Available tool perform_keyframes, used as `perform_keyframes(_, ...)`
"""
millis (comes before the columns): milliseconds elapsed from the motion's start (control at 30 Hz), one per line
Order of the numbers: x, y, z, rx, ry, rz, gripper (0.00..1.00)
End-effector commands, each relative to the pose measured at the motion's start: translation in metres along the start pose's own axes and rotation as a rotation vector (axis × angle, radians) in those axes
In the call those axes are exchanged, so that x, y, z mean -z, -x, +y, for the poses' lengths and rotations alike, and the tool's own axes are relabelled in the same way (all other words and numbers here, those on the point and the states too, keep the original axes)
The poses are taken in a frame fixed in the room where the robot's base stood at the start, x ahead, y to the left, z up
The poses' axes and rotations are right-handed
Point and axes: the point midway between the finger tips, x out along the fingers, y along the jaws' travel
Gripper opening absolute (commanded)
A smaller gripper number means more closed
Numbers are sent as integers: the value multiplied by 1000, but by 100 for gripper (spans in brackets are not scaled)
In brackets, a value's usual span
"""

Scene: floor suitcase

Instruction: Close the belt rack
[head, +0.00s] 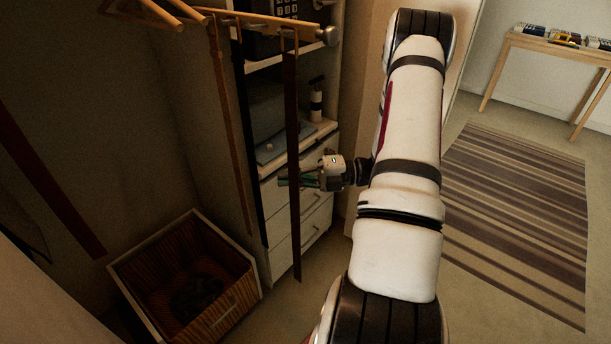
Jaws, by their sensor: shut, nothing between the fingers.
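The belt rack (265,22) is a pale wooden bar with a round metallic knob at its right end, at the top of the head view. It sticks out in front of the shelves. A long dark belt (292,130) and a brown belt (228,125) hang from it. My gripper (284,181) is shut and empty, well below the bar, in front of the drawers. The dark belt crosses the picture in front of its fingers; I cannot tell if they touch. The rack's left end is partly cut off by the frame.
A shelf unit with white drawers (312,222) stands behind the belts, holding a safe (280,12) and a dispenser bottle (316,102). An open wooden box (235,318) is on the floor at lower left. A striped rug (520,200) and side table (560,47) lie right.

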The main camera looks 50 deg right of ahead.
Motion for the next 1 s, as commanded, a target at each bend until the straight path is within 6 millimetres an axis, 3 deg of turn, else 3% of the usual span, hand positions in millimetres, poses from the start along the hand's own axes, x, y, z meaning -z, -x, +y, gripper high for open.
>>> perform_keyframes(100,-2,-22,0,1,1,2,0)
perform_keyframes(300,-21,-39,0,0,3,2,0)
perform_keyframes(833,-29,-46,0,0,1,2,0)
perform_keyframes(1000,-46,-65,0,1,3,6,0)
